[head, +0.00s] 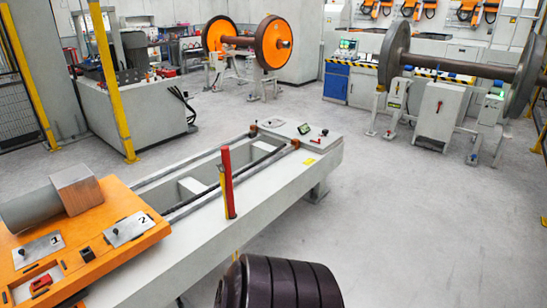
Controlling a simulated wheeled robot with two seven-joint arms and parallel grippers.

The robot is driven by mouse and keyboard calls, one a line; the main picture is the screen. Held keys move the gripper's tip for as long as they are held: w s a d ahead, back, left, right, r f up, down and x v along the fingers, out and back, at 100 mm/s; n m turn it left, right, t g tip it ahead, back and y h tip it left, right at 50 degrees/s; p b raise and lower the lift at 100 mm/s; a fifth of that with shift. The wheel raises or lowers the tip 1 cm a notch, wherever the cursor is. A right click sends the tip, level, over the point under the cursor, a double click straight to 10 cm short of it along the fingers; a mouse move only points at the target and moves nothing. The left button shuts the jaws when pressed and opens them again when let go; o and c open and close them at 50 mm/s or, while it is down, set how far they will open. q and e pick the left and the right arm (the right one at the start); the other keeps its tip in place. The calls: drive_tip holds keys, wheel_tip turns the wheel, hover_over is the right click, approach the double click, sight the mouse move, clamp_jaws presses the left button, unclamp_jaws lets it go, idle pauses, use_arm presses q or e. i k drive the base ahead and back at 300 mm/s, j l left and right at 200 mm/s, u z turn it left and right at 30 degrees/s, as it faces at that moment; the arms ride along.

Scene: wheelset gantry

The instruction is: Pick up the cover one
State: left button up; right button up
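Cover one (39,249) is a flat silvery plate marked "1" with a small dark knob. It lies on top of the orange carriage (122,203) at the lower left of the head view. A similar plate marked "2", cover two (130,229), lies to its right on the same carriage. Neither of my grippers shows in this view, and nothing is touching the covers.
A grey cylinder with a block (77,189) sits behind the covers. In front of them is a recess with a red part (41,283). A dark ribbed object (280,283) is at the bottom. Floor at right is clear.

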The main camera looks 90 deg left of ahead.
sight(26, 254)
drive_tip(key=u, duration=4.5)
drive_tip(key=i+u, duration=0.1)
